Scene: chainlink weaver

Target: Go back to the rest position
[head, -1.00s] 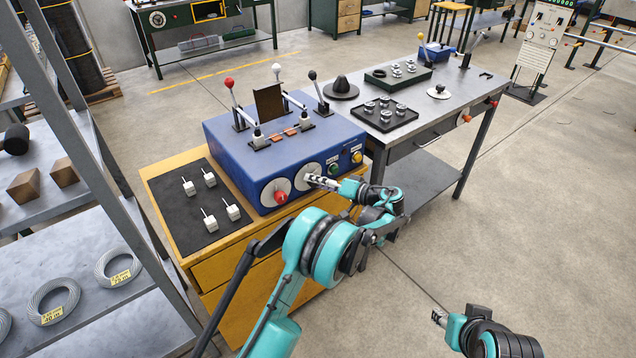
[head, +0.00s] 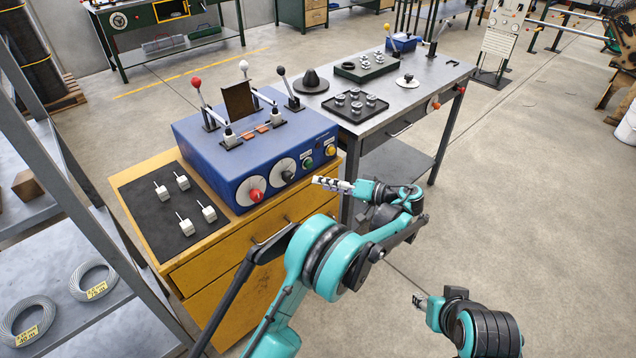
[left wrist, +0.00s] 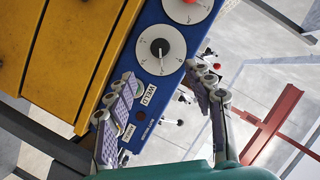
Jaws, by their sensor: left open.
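My left gripper (head: 332,184) is open and empty in front of the right side of the blue machine (head: 195,150). It stands apart from the black-knob dial (head: 286,170) and the red-knob dial (head: 255,194). In the left wrist view my left gripper's fingers (left wrist: 165,80) are spread wide, with nothing between them. The black-knob dial (left wrist: 160,48) lies beyond the fingertips, with the "WELD" label beside it. My right gripper (head: 418,300) is low at the bottom right over the floor; its jaws are too small to read.
The blue machine sits on a yellow cabinet (head: 190,270), beside a black mat (head: 150,210) with several white pieces. A grey table (head: 425,85) with trays stands behind to the right. A grey shelf rack (head: 60,250) is at the left.

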